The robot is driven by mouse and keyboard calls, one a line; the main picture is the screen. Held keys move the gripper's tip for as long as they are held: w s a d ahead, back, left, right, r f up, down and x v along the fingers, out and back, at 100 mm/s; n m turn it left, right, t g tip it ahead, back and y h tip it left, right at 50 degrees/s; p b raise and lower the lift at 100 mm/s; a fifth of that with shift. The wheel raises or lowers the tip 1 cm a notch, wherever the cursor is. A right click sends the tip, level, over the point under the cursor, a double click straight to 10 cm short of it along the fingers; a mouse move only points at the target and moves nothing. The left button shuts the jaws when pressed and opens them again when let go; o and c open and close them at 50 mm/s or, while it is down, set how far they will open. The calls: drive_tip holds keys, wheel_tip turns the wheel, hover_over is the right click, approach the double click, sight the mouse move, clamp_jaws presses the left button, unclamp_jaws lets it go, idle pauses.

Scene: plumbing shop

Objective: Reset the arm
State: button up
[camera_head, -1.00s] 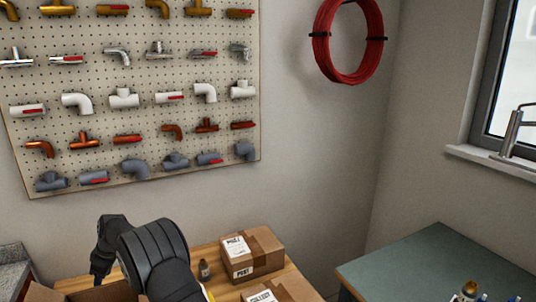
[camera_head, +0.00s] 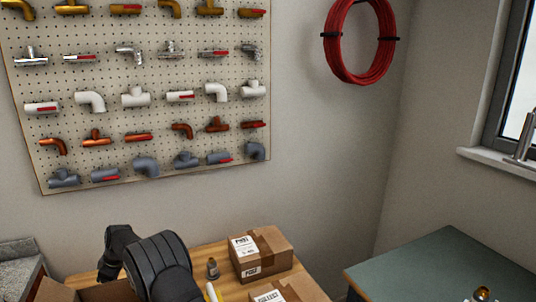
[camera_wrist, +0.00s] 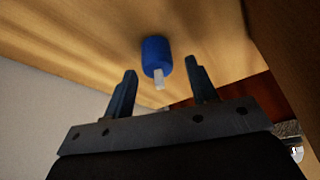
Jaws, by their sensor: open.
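My dark arm (camera_head: 150,262) bends over the wooden table at the bottom of the head view; my gripper is not visible there. In the wrist view my gripper (camera_wrist: 158,74) has its two fingers spread apart with nothing held between them. A blue cylinder with a pale tip (camera_wrist: 155,56) shows past the fingertips, against a wooden surface. It appears apart from the fingers; the exact gap is hard to tell.
A taped cardboard box (camera_head: 262,254) and a small bottle (camera_head: 212,268) stand on the wooden table beside the arm. Another box (camera_head: 285,290) is nearer. An open carton (camera_head: 60,290) is at lower left. A green-topped table (camera_head: 440,265) is at right. Pipe fittings hang on a pegboard (camera_head: 160,120).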

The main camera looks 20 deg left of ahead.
wheel_tip(320, 180, up, 9)
drive_tip(key=shift+r, duration=0.2)
drive_tip(key=w+d+r+m+t, duration=0.1)
drive_tip(key=w+d+m, duration=0.2)
drive_tip(key=w+d, duration=1)
drive_tip(key=w+d+r+m+t, duration=0.1)
drive_tip(key=w+d+m, duration=0.2)
drive_tip(key=w+d, duration=0.95)
drive_tip(key=w+d+m, duration=0.1)
drive_tip(key=w+d, duration=0.4)
drive_tip(key=w+d+m+t, duration=0.1)
drive_tip(key=w+d, duration=0.4)
drive_tip(key=w+d+m, duration=0.1)
drive_tip(key=w+d, duration=0.3)
drive_tip(key=d, duration=0.1)
drive_tip(key=shift+w+r+t, duration=0.2)
drive_tip(key=shift+w+t, duration=0.1)
drive_tip(key=shift+w, duration=0.1)
drive_tip(key=w+d+m, duration=0.1)
drive_tip(key=w+d, duration=0.1)
drive_tip(key=d, duration=0.9)
drive_tip(key=w+d+m+t, duration=0.1)
drive_tip(key=w+d+m, duration=0.1)
drive_tip(key=d, duration=0.9)
drive_tip(key=shift+w+r+m, duration=0.3)
drive_tip(key=shift+w+r, duration=0.1)
drive_tip(key=shift+w, duration=0.4)
drive_tip(key=shift+c, duration=0.5)
